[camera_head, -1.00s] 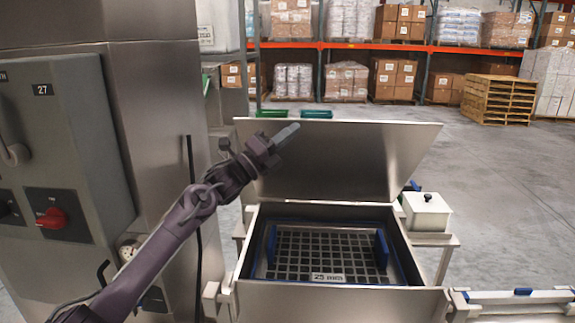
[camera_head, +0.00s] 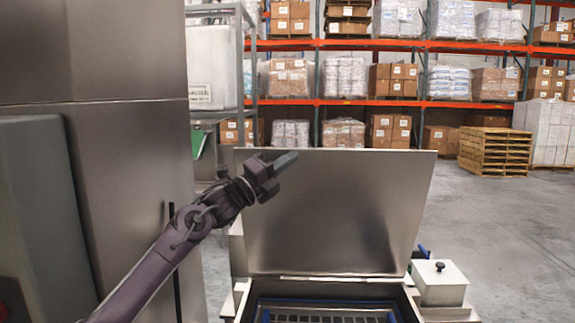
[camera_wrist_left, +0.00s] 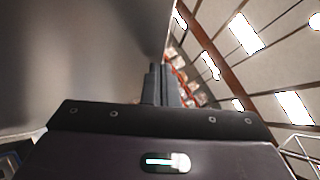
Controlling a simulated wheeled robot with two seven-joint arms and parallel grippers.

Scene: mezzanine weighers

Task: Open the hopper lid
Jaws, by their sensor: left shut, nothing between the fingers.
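The hopper lid (camera_head: 340,215) is a flat steel panel standing raised, hinged at the back of the hopper (camera_head: 408,303). Part of the hopper's dark grid (camera_head: 320,318) shows below it, cut off by the bottom of the head view. My left gripper (camera_head: 287,160) is shut and empty, near the lid's upper left corner in the head view. In the left wrist view the closed fingers (camera_wrist_left: 160,85) point away from the camera, with a smooth grey surface beside them on the left. Whether the gripper touches the lid is unclear. My right gripper is not in view.
A tall steel cabinet (camera_head: 130,180) stands close on the left. A small white box with a black knob (camera_head: 440,285) is at the hopper's right. Racks of cartons (camera_head: 395,75) and wooden pallets (camera_head: 495,152) stand far behind. Open floor (camera_head: 510,240) lies to the right.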

